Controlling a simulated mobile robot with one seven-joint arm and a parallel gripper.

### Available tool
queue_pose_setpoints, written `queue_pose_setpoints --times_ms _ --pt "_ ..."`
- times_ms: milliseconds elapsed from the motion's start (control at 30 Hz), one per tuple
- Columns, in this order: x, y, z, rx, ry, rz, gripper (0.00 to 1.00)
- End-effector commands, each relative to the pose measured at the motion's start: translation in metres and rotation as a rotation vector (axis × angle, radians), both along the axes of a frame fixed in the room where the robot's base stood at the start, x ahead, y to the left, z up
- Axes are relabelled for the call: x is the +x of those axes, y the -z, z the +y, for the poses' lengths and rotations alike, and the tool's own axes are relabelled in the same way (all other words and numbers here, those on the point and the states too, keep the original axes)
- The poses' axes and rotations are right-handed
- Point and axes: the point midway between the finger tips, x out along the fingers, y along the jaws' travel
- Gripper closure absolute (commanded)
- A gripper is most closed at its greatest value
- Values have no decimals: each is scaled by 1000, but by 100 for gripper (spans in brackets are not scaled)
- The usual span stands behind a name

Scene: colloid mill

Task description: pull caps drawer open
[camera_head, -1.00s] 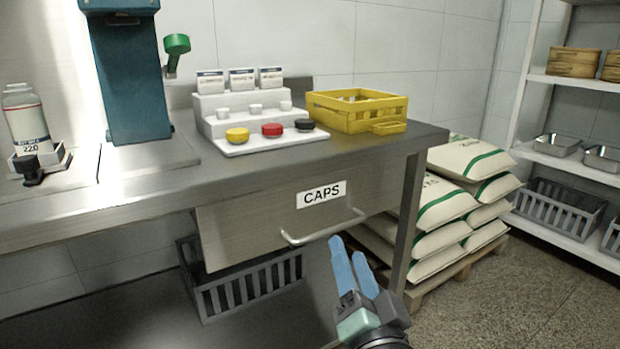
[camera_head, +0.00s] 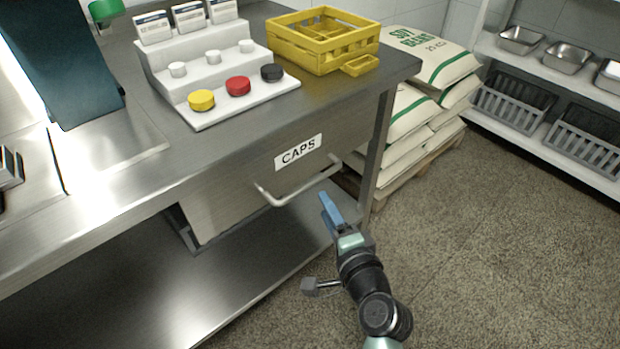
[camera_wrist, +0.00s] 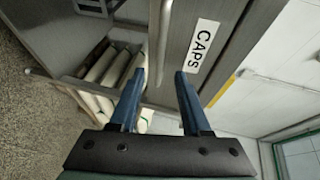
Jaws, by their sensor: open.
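The caps drawer (camera_head: 262,178) is a grey metal front under the bench top and looks shut. It carries a white CAPS label (camera_head: 298,151) and a bar handle (camera_head: 300,186) below it. In the wrist view the CAPS label (camera_wrist: 203,46) is at upper right and the handle bar (camera_wrist: 163,40) runs down towards the gap between my fingers. My gripper (camera_head: 327,200) is open and empty, its blue fingers close to the right part of the handle. In the wrist view my gripper (camera_wrist: 159,75) has its fingers apart; whether the bar lies between them in depth I cannot tell.
A bench leg (camera_head: 375,150) and stacked soybean sacks (camera_head: 420,105) stand right of the drawer. On the bench top are a white stepped stand (camera_head: 210,75) with coloured caps and a yellow crate (camera_head: 320,45). The floor (camera_head: 480,240) at right is clear.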

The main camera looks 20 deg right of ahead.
Motion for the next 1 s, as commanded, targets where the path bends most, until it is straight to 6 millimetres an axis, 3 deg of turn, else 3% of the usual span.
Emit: queue_pose_setpoints --times_ms 300,500,933,1000 --pt "64 13 -3 -3 -2 -2 53" --pt "88 17 -5 -4 -1 -2 53" --pt "96 18 -5 -3 -1 0 53" --pt "96 18 -5 -3 -1 0 64"
